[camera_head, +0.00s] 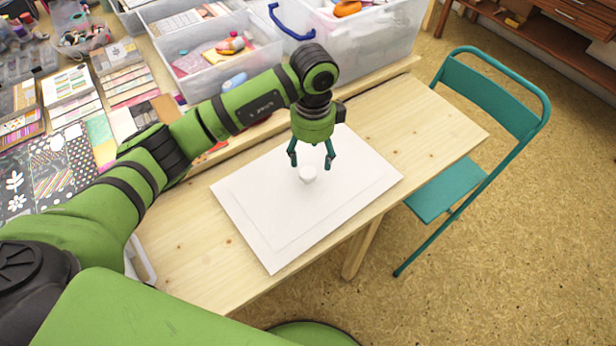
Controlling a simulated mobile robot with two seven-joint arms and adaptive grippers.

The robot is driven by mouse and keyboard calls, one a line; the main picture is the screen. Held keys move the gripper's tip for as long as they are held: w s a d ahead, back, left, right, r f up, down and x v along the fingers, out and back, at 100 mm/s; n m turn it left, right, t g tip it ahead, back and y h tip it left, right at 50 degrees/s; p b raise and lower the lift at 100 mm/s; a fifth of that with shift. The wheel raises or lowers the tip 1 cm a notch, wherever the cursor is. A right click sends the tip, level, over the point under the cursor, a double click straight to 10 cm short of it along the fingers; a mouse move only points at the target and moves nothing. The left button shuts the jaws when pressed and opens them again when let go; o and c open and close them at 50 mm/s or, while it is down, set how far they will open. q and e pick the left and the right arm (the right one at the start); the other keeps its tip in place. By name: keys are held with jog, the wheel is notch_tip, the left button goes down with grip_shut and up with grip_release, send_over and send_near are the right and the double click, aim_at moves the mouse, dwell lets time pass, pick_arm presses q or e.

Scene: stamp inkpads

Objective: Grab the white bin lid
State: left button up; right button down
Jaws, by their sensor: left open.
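The white bin lid (244,205) looks like a flat white rectangular panel with a faint raised border, lying on the light wooden table (190,262). A small white round knob-like piece (308,174) stands on it, right of its middle. My left gripper (310,162) points down over the lid with its two teal fingers apart, one on each side of the knob. The fingertips are close to the knob; I cannot tell if they touch it. My right gripper is not in view.
Clear plastic bins (205,42) with craft supplies stand behind the table at the top. Patterned papers (62,160) cover the surface at the left. A teal folding chair (478,95) stands at the table's right. The table's right end is bare.

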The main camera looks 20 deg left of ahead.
aim_at(308, 172)
pick_arm(q)
jog(key=f, duration=0.1)
jog(key=f+p, duration=0.1)
jog(key=f, duration=0.1)
jog(key=s+f, duration=0.1)
jog(key=f, duration=0.1)
jog(key=shift+s+a+f, duration=0.1)
jog(key=shift+a+f, duration=0.1)
jog(key=shift+a, duration=0.15)
jog(key=shift+f, duration=0.5)
grip_shut()
